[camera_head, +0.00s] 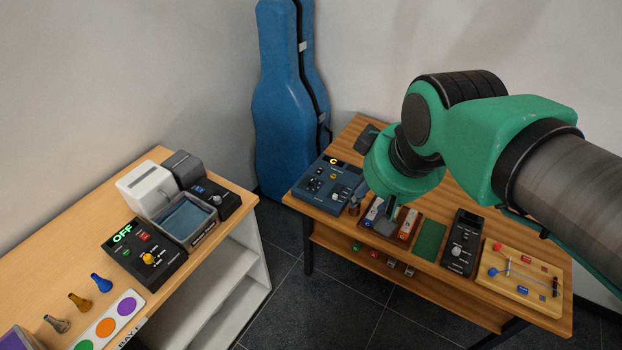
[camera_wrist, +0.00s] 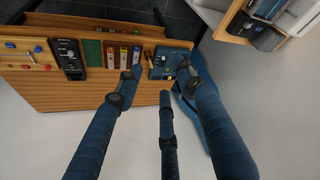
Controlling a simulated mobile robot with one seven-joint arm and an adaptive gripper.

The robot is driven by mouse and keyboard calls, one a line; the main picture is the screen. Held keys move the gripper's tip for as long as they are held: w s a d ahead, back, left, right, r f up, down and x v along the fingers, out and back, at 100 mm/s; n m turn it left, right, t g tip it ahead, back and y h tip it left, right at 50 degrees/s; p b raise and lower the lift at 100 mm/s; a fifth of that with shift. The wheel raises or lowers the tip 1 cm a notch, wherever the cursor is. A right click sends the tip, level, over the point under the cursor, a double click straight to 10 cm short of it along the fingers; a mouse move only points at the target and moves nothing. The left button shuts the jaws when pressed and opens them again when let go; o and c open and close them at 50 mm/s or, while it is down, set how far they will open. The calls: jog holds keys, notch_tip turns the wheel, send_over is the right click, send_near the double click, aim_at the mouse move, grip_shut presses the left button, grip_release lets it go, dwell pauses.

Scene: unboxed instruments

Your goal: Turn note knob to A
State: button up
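A blue box (camera_head: 344,182) with a small screen (camera_head: 333,161) reading a yellow "C" stands at the left end of the striped wooden table. A dark dial (camera_head: 314,184) with pale marks around it is on its top, with a small yellow part and a pale one beside it; which one is the note knob I cannot tell for sure. In the wrist view the blue box (camera_wrist: 158,69) shows beyond the fingertips. My gripper (camera_head: 370,216) hangs over the table, right of the box. In the wrist view my gripper (camera_wrist: 160,72) has its fingers spread, with nothing between them.
A tray (camera_head: 408,225) with colored blocks, a green mat (camera_head: 430,241), a black device (camera_head: 461,243) and a wooden board (camera_head: 508,281) fill the table to the right. A blue instrument case (camera_head: 284,110) stands behind. A second table (camera_head: 73,262) on the left holds other devices.

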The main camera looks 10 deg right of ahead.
jog(key=w+n+g+p, duration=0.15)
jog(key=w+n, duration=0.45)
jog(key=w, duration=0.9)
jog(key=n+g+p, duration=0.3)
jog(key=n+g, duration=0.1)
jog(key=n, duration=1.2)
send_over(311, 181)
notch_tip(311, 181, down, 29)
jog(key=shift+w+a+r, duration=0.15)
jog(key=shift+w+r, duration=0.05)
jog(key=shift+w, duration=0.15)
jog(key=shift+f, duration=0.1)
jog(key=f, duration=0.4)
jog(key=f+b, duration=0.1)
jog(key=f, duration=0.4)
jog(key=f+b, duration=0.1)
jog(key=f, duration=0.3)
jog(key=shift+s+f, duration=0.25)
jog(key=shift+f, duration=0.05)
grip_shut()
